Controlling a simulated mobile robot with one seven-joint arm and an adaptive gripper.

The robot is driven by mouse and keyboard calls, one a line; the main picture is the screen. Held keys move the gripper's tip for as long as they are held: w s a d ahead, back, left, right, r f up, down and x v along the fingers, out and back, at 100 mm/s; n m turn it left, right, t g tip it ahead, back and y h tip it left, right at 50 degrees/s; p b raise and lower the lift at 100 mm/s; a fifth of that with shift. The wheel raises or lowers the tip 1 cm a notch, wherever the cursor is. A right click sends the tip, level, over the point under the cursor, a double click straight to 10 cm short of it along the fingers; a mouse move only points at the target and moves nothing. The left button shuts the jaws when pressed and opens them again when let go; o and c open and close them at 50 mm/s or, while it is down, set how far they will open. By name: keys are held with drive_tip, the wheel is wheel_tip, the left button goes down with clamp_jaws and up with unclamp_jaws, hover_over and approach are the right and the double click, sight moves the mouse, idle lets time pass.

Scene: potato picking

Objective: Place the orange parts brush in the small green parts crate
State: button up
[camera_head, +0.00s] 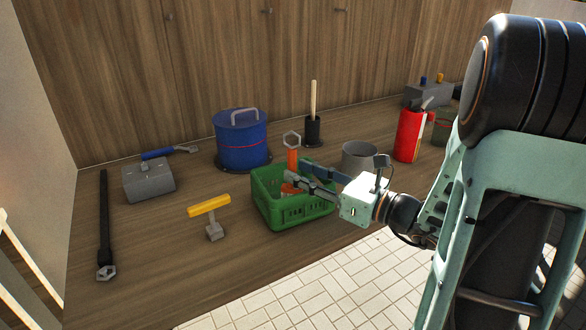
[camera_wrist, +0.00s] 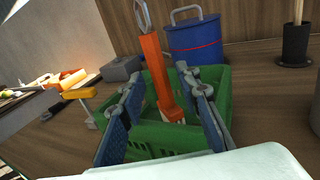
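The orange parts brush (camera_head: 292,158) stands roughly upright, slightly tilted, with its metal ring end up and its lower end inside the small green parts crate (camera_head: 283,217). In the wrist view the brush (camera_wrist: 158,75) rises above the rim of the crate (camera_wrist: 150,142). My gripper (camera_head: 303,172) reaches over the crate from the right. In the wrist view my gripper (camera_wrist: 161,76) has its fingers apart, one on each side of the brush, with a gap visible beside it. The brush's lowest end is partly hidden by the fingers and crate.
A blue lidded pot (camera_head: 241,140) stands behind the crate. A yellow-handled tool (camera_head: 209,206) lies to its left, and a grey can (camera_head: 359,157) and red canister (camera_head: 408,135) stand to its right. A grey toolbox (camera_head: 149,180) and a long black tool (camera_head: 104,225) are farther left. Bare bench (camera_head: 160,255) lies in front.

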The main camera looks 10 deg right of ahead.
drive_tip(key=v, duration=0.9)
drive_tip(key=shift+p, duration=0.35)
